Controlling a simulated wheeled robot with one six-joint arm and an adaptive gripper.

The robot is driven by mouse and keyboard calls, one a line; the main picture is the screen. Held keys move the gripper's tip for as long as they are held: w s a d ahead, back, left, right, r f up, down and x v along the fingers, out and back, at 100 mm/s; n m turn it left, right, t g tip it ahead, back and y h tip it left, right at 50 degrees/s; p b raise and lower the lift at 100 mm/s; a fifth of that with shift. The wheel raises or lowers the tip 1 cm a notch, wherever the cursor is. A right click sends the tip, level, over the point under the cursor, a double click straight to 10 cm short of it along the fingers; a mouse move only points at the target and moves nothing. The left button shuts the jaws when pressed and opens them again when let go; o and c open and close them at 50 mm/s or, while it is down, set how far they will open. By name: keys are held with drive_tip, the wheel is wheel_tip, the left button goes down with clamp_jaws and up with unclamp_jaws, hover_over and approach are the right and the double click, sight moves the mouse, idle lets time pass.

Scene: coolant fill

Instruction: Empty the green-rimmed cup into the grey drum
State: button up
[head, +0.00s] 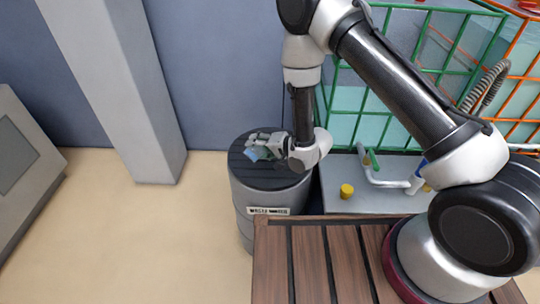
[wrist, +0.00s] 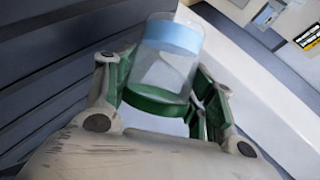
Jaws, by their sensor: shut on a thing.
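The clear cup with a green rim (wrist: 155,103) is held between the green-padded fingers of my gripper (wrist: 160,95) in the wrist view. A pale blue band shows at its far end; I cannot tell whether it is liquid or part of the cup. In the head view, my gripper (head: 264,142) is over the dark top of the grey drum (head: 268,198), and a small bluish part of the cup (head: 255,154) shows at its tip. The cup looks tilted. The drum's opening is not clearly visible, and I see no stream of liquid.
A grey bench (head: 345,172) right of the drum carries a yellow object (head: 347,191) and a pale pipe-like handle (head: 383,181). A green wire cage (head: 345,130) stands behind. A slatted wooden surface (head: 300,262) is in front. Open floor lies left, beyond it a grey pillar (head: 120,90).

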drive_tip(key=shift+w+d+r+m+y, duration=0.1)
drive_tip(key=shift+r+m+y, duration=0.05)
drive_tip(key=shift+m+y, duration=0.2)
idle(0.6)
drive_tip(key=shift+w+d+f+m+g+y+p, duration=0.45)
drive_tip(key=shift+w+d+f+m+g+p, duration=0.15)
drive_tip(key=shift+p, duration=0.1)
idle(0.8)
drive_tip(key=shift+w+d+r+m+g+y+p, duration=0.1)
drive_tip(key=shift+r+m+g+y+p, duration=0.15)
drive_tip(key=shift+m+y, duration=0.3)
idle(0.9)
